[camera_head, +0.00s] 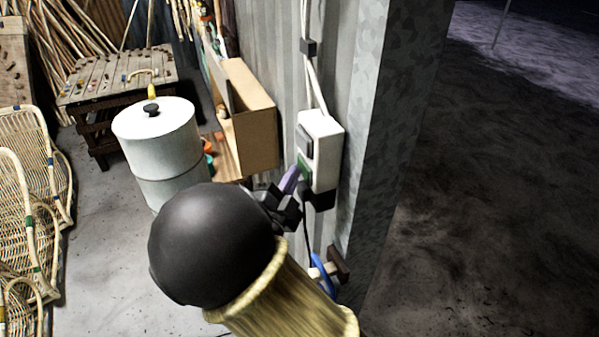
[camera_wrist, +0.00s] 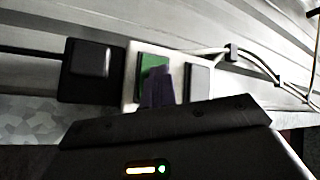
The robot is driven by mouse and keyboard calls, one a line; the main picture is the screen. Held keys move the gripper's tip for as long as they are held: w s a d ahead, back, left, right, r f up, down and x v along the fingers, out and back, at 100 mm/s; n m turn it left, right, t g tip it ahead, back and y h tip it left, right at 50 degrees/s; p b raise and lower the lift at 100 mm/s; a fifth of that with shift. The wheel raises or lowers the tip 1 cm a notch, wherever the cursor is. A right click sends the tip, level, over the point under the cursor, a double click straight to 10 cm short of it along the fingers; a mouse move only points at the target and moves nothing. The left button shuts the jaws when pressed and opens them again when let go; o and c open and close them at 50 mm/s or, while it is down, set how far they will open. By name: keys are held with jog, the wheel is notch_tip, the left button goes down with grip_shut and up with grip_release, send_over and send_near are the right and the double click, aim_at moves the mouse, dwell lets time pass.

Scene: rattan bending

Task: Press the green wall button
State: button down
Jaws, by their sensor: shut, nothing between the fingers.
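The green button (camera_head: 304,164) is on the front of a white box on the corrugated wall. In the wrist view the green button (camera_wrist: 152,72) sits between a black block and a grey rocker. My gripper (camera_head: 289,181) is shut and empty, with its purple fingertips at the green button in the head view. In the wrist view the purple fingers (camera_wrist: 158,88) cover the button's lower right part. I cannot tell whether the tips touch it.
The white box (camera_head: 322,140) has a black plug (camera_head: 320,199) below and cables above. A wall peg with a blue loop (camera_head: 322,270) is below. Rattan chairs (camera_head: 28,225) stand far left.

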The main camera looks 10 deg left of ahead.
dwell(0.3)
jog(key=shift+s+a+b, duration=0.15)
jog(key=shift+a+b, duration=0.05)
jog(key=shift+b, duration=0.15)
jog(key=shift+a, duration=0.1)
jog(key=s+a, duration=0.2)
jog(key=a, duration=0.1)
jog(key=s+a+b, duration=0.1)
jog(key=a, duration=0.1)
jog(key=shift+s, duration=0.15)
dwell(0.4)
